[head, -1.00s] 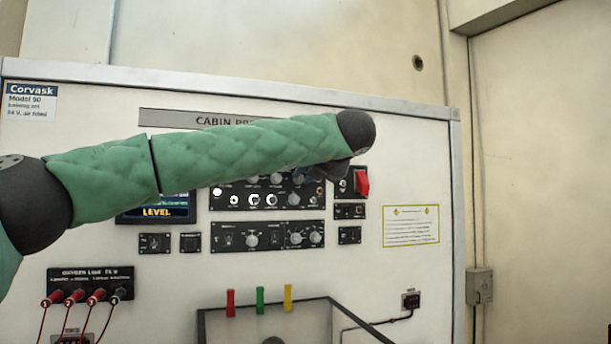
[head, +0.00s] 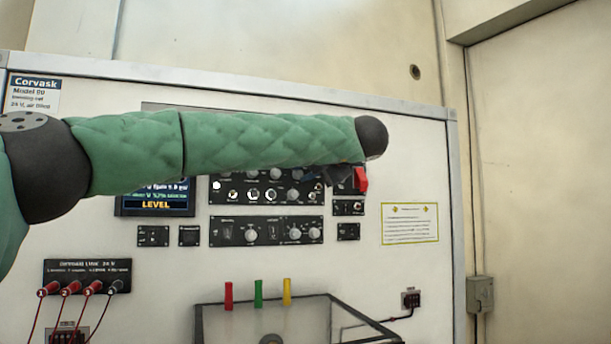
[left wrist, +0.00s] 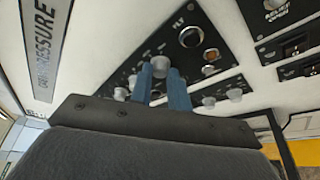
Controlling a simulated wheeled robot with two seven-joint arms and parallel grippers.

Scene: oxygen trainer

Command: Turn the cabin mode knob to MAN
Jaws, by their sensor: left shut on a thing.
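A pale grey round knob (left wrist: 159,66) on a black control panel shows in the left wrist view, with small white marks around it too blurred to read. My left gripper (left wrist: 163,78) is shut on this knob, one blue finger on each side. In the head view my green left forearm crosses in front of the upper panels, and the dark left gripper (head: 337,174) shows only partly below its end, by the right end of the upper knob panel (head: 220,199). The gripped knob is hidden there. My right gripper is not in view.
A red switch guard (head: 361,179) is close beside the left gripper. A lower knob panel (head: 267,239) and a lit screen (head: 155,204) are near. Red, green and yellow handles (head: 259,293) stand at the tray (head: 215,308) below.

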